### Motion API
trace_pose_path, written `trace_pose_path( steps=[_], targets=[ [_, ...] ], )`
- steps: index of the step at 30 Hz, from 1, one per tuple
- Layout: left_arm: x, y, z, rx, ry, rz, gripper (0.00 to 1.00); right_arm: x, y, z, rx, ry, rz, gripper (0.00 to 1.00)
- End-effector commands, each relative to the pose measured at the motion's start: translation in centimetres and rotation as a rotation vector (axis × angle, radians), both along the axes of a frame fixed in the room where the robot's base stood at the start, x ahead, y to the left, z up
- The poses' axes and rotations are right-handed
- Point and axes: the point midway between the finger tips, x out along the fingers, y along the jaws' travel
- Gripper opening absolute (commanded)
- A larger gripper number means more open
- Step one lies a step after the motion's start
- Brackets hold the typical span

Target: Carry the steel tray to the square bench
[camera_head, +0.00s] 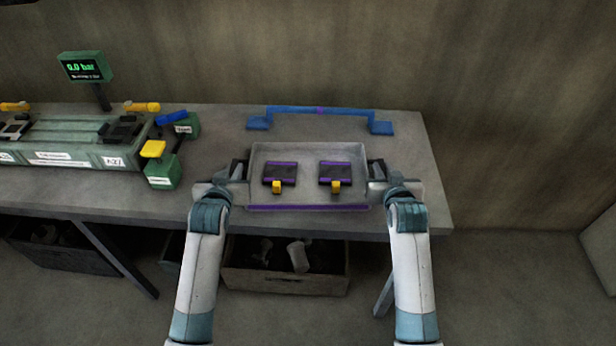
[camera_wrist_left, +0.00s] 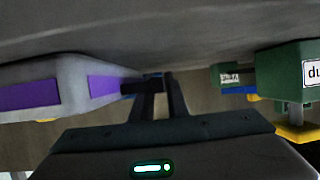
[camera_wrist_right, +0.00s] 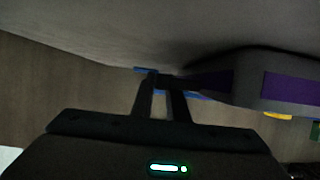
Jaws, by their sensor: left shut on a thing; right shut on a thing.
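The steel tray (camera_head: 308,152) is a shallow grey box with a purple stripe on its near side, at the front of a long grey bench in the head view. Two dark blocks (camera_head: 280,172) (camera_head: 335,174) with purple edges and yellow tabs sit in it. My left gripper (camera_head: 237,172) is shut on the tray's left end and my right gripper (camera_head: 377,172) is shut on its right end. The tray's purple-striped side also shows in the left wrist view (camera_wrist_left: 68,82) and the right wrist view (camera_wrist_right: 255,82). Whether the tray touches the bench top is hard to tell. No separate square bench can be identified.
A blue frame (camera_head: 300,111) lies behind the tray on the bench (camera_head: 415,150). A green fixture (camera_head: 75,155), a green box with a yellow handle (camera_head: 160,170) and a pressure display (camera_head: 85,67) stand to the left. A crate (camera_head: 285,282) is under the bench.

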Motion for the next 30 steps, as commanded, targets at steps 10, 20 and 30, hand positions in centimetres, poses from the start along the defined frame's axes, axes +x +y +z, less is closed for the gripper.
trace_pose_path(
  steps=[10,20,30],
  targets=[
    [0.1,0.0,0.9,0.000,-0.005,0.000,0.00,0.1,0.0,0.9,0.000,-0.005,0.000,0.00],
    [0.1,0.0,3.0,0.000,-0.005,0.000,0.00,0.1,0.0,3.0,0.000,-0.005,0.000,0.00],
    [0.1,0.0,4.9,0.000,-0.005,0.000,0.00,0.1,0.0,4.9,0.000,-0.005,0.001,0.00]
  ],
)
